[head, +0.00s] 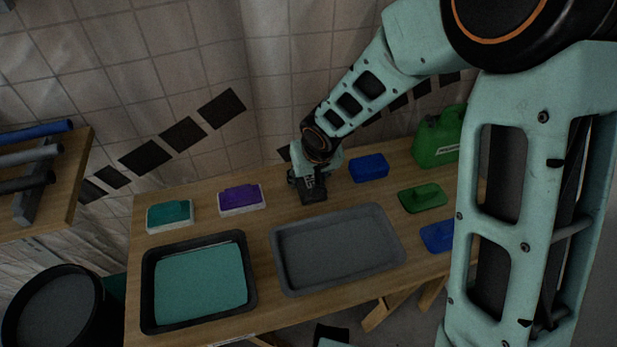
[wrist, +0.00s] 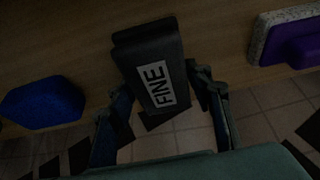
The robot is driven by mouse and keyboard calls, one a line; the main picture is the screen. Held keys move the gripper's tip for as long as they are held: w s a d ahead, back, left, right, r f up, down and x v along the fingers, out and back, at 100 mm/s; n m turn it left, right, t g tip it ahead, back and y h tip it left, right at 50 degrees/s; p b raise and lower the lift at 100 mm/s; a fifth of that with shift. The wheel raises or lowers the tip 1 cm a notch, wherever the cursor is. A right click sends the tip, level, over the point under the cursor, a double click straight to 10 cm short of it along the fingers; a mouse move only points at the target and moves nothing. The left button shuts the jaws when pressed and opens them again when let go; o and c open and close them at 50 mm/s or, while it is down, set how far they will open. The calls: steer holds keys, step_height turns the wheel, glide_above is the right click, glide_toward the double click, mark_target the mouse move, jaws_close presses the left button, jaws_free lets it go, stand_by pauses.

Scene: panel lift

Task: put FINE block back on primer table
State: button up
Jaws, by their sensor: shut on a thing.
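The FINE block (wrist: 158,72) is a dark block with a white label reading FINE, held between the fingers in the wrist view. My gripper (wrist: 160,105) is shut on it. In the head view my gripper (head: 308,183) points down over the back middle of the wooden table (head: 255,245), with the dark block (head: 313,196) under it. The block is at or just above the table top; I cannot tell whether it touches. The table carries a black tray (head: 146,290) with teal liquid and a grey tray (head: 335,250).
A teal block (head: 170,215) and a purple block (head: 241,197) sit left of my gripper. A blue block (head: 369,167) is close on its right. Green (head: 422,197) and blue (head: 438,236) tools and a green jug (head: 437,140) stand further right. A black bucket (head: 55,305) is at lower left.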

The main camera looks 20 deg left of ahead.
steer(key=o, duration=1.2)
steer(key=p+v, duration=0.4)
steer(key=v, duration=0.7)
steer(key=shift+r+p, duration=0.15)
steer(key=shift+p, duration=0.15)
steer(key=shift+s+d+r, duration=0.1)
steer(key=shift+s+r, duration=0.05)
steer(key=shift+r, duration=0.2)
